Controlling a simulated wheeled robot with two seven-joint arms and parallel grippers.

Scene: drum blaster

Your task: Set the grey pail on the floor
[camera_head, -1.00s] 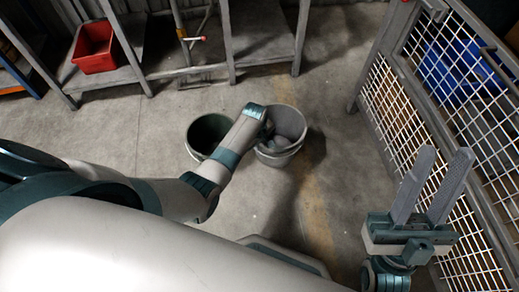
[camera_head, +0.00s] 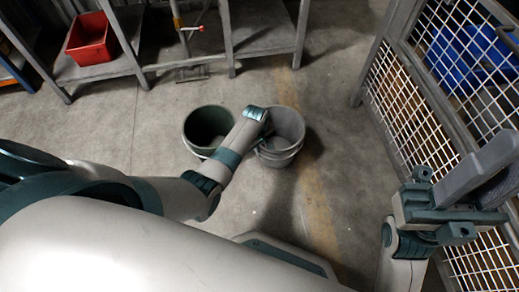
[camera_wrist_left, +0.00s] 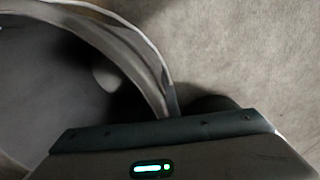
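The grey pail (camera_head: 289,123) stands upright at the middle of the head view, beside a dark green pail (camera_head: 207,125). My left gripper (camera_head: 263,139) is at the grey pail's left side, mostly hidden by its own wrist. In the left wrist view the pail's rim (camera_wrist_left: 140,48) runs into the middle of the gripper, where a narrow dark finger lies along it; the gripper looks shut on the rim.
Grey shelving (camera_head: 185,67) with a red bin (camera_head: 90,40) stands at the back. A wire mesh cage (camera_head: 410,110) with blue contents (camera_head: 465,60) is at the right. Concrete floor (camera_head: 345,160) with a worn yellow line is clear right of the pails.

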